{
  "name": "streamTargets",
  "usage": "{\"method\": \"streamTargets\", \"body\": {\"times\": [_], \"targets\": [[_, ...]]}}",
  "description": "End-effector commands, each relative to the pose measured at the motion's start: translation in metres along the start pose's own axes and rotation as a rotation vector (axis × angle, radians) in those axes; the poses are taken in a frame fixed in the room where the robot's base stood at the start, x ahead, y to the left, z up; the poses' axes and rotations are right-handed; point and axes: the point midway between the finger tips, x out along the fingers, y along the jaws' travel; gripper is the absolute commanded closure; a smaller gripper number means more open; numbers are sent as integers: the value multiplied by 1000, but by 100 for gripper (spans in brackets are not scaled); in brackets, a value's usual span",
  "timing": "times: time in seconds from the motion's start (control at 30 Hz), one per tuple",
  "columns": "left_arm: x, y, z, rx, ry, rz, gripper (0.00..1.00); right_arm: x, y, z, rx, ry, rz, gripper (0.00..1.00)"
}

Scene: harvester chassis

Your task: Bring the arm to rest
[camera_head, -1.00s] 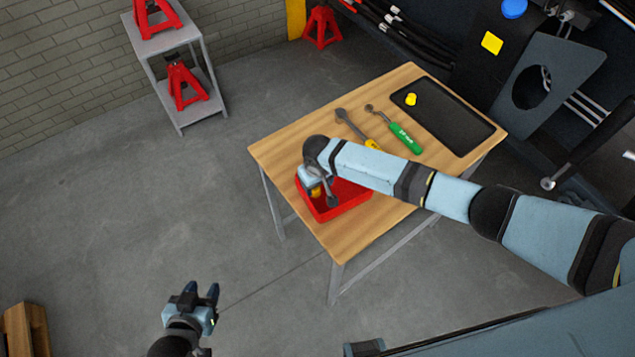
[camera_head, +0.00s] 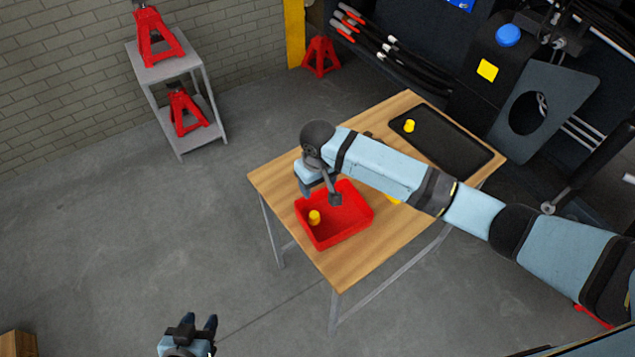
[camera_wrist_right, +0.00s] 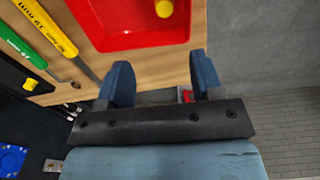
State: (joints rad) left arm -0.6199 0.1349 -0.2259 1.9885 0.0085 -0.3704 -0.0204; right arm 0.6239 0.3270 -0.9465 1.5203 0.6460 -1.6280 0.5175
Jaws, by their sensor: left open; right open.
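My right arm reaches in from the right over the wooden table. Its gripper is largely hidden behind its own wrist in the head view. In the right wrist view my right gripper (camera_wrist_right: 162,85) is open with nothing between its two blue fingers. The red bin (camera_head: 350,222) on the table lies just beyond the fingers, with a yellow cap (camera_head: 314,217) inside it. The bin also shows in the right wrist view (camera_wrist_right: 115,32). My left gripper (camera_head: 198,324) is open and empty at the bottom of the head view, over the floor.
The wooden table (camera_head: 345,268) also bears a black tray (camera_head: 455,150) with a yellow cap (camera_head: 409,126). A grey shelf (camera_head: 190,68) with red jack stands is at the upper left.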

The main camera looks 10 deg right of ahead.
Motion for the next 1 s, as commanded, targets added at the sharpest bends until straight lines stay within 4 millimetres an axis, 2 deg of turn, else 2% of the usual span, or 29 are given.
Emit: {"method": "streamTargets", "body": {"times": [0.67,0.77,0.87,1.0], "targets": [[0,0,-2,1,3,1,57,0,-1,1,-1,1,-2,40],[1,0,-2,1,4,1,57,8,-9,7,-8,23,-31,40],[1,0,-2,1,4,0,57,25,-28,20,-20,85,-100,40],[0,0,-2,1,4,0,57,51,-58,46,-23,234,-220,40]]}}
